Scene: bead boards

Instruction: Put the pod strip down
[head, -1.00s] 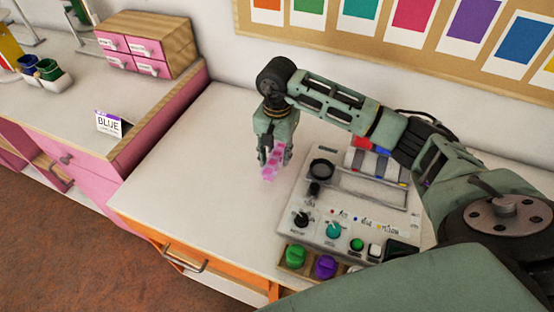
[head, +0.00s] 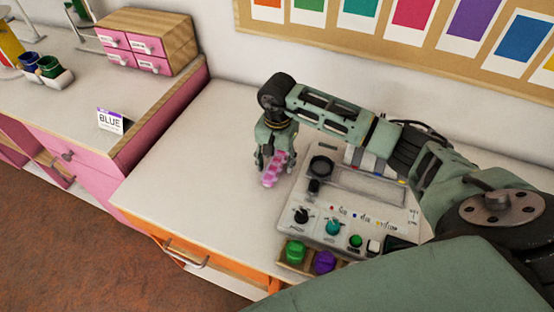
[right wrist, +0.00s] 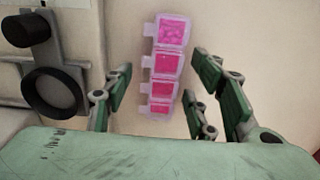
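The pod strip (head: 273,170) is a row of several clear pink-filled pods on the white tabletop, left of the grey control panel. In the right wrist view the pod strip (right wrist: 163,65) lies lengthwise between the fingers, with a gap on both sides. My right gripper (head: 275,158) is open and points down around the strip; its spread fingers also show in the right wrist view (right wrist: 160,92). The upper end of the strip is partly hidden by the gripper in the head view. My left gripper is not in view.
The grey control panel (head: 345,228) with knobs and buttons stands close right of the gripper. Green (head: 296,251) and purple (head: 325,262) pieces sit at its front. The tabletop (head: 190,170) to the left is clear.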

